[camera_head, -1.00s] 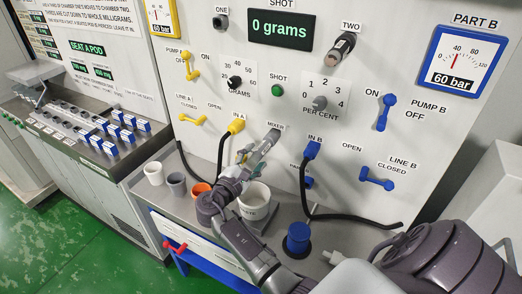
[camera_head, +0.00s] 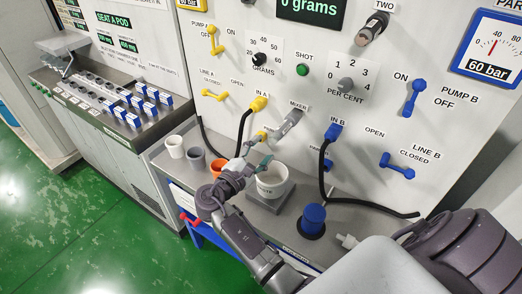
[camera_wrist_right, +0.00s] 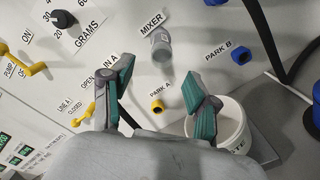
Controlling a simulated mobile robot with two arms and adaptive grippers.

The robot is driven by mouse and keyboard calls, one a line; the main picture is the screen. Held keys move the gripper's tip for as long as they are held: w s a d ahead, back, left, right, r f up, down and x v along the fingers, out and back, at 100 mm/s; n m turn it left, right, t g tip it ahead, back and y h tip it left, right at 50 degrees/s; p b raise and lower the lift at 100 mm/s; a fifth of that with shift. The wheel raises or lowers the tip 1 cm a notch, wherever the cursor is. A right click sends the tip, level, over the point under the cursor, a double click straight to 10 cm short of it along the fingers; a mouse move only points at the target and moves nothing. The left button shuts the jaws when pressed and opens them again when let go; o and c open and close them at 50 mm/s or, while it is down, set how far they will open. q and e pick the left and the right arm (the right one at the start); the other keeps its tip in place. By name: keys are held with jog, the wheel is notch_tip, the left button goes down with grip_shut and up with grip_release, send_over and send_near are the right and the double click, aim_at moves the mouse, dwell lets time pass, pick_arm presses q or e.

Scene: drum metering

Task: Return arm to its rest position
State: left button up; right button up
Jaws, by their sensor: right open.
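My right arm reaches up from the lower right in the head view. Its gripper (camera_head: 254,156) hangs above the bench, just left of the white bucket (camera_head: 272,184) and below the grey mixer nozzle (camera_head: 287,127). In the right wrist view the two teal-padded fingers of the right gripper (camera_wrist_right: 160,78) are spread apart with nothing between them. The mixer nozzle (camera_wrist_right: 160,46) and the yellow Park A socket (camera_wrist_right: 157,105) show beyond the fingers. The white bucket (camera_wrist_right: 231,122) is behind the right-hand finger, partly hidden. My left gripper is not in view.
White, grey and orange cups (camera_head: 174,147) stand left of the gripper. A blue capped plug (camera_head: 313,219) stands on the bench at right. Black hoses hang from yellow In A (camera_head: 259,104) and blue In B (camera_head: 334,131). Green floor at lower left is clear.

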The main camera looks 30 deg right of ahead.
jog(key=shift+s+f, duration=0.1)
dwell(0.4)
jog(key=s+f+m+g+y, duration=0.2)
jog(key=s+f+m+y, duration=0.5)
jog(key=s+f, duration=0.55)
jog(key=s+a+m+g+y, duration=0.1)
jog(key=s+a+m+y, duration=0.1)
jog(key=s+a+y, duration=1.1)
notch_tip(320, 180, down, 26)
jog(key=s+g+h+b, duration=0.1)
jog(key=s+h+b, duration=0.1)
jog(key=h, duration=0.1)
jog(key=s+d+f+g+b, duration=0.1)
jog(key=s+d+f+b, duration=0.1)
jog(key=s+f, duration=1.5)
notch_tip(320, 180, down, 3)
jog(key=shift+s+d+r+g, duration=0.1)
jog(key=shift+s+d+g, duration=0.25)
jog(key=shift+d, duration=0.45)
